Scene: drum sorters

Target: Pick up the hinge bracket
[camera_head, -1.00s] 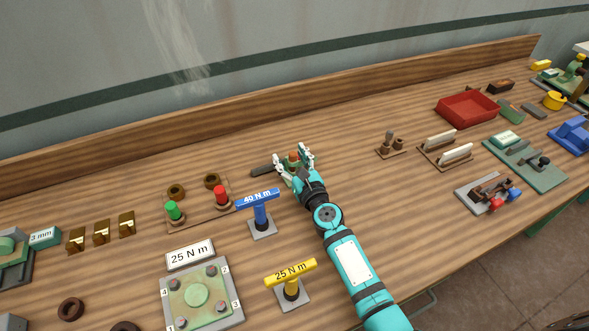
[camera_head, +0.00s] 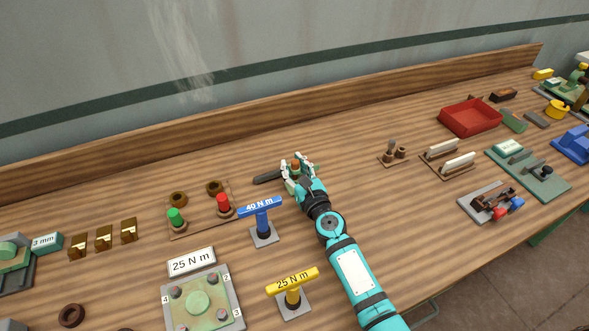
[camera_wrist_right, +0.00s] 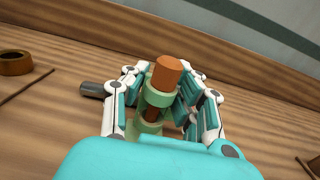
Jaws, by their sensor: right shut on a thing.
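The hinge bracket (camera_wrist_right: 157,98) is a green piece with ring-like knuckles and an orange-brown pin standing up through it, seen in the right wrist view. My right gripper (camera_wrist_right: 163,82) has its white and teal fingers closed on both sides of it. In the head view the right gripper (camera_head: 298,168) is over the table behind the blue 40 N m tool, and its fingers mostly cover the bracket. I cannot tell whether the bracket still touches the table. My left gripper is not in view.
A dark rod-like tool (camera_head: 268,177) lies just left of the right gripper. The blue 40 N m T-handle (camera_head: 260,207) stands in front, with the yellow 25 N m T-handle (camera_head: 292,282) nearer. A red tray (camera_head: 470,117) is at right.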

